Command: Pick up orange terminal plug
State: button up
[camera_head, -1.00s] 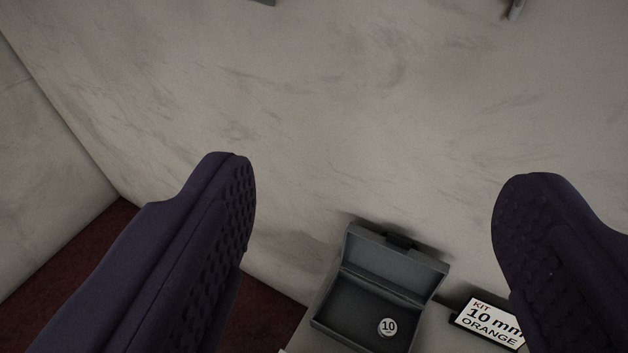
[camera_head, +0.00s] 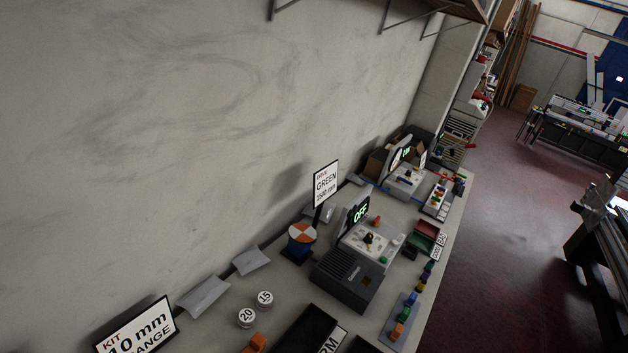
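My gripper does not show in the current view. Two orange pieces are in sight: an orange block (camera_head: 255,343) at the bottom edge, partly cut off, and a small orange piece (camera_head: 397,331) in a row of coloured pieces on a blue-grey strip (camera_head: 388,342) along the table's right edge. I cannot tell which of them is the terminal plug. The table (camera_head: 225,318) runs along a wall from the bottom left to the upper right.
Red floor (camera_head: 510,230) is open at right.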

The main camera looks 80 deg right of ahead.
aim_at(398, 331)
jog(key=z, duration=1.65)
jog(key=k+z, duration=0.25)
jog(key=z, duration=0.25)
jog(key=k+l+z, duration=0.15)
jog(key=z, duration=0.35)
jog(key=k+l, duration=0.05)
jog(key=k, duration=0.05)
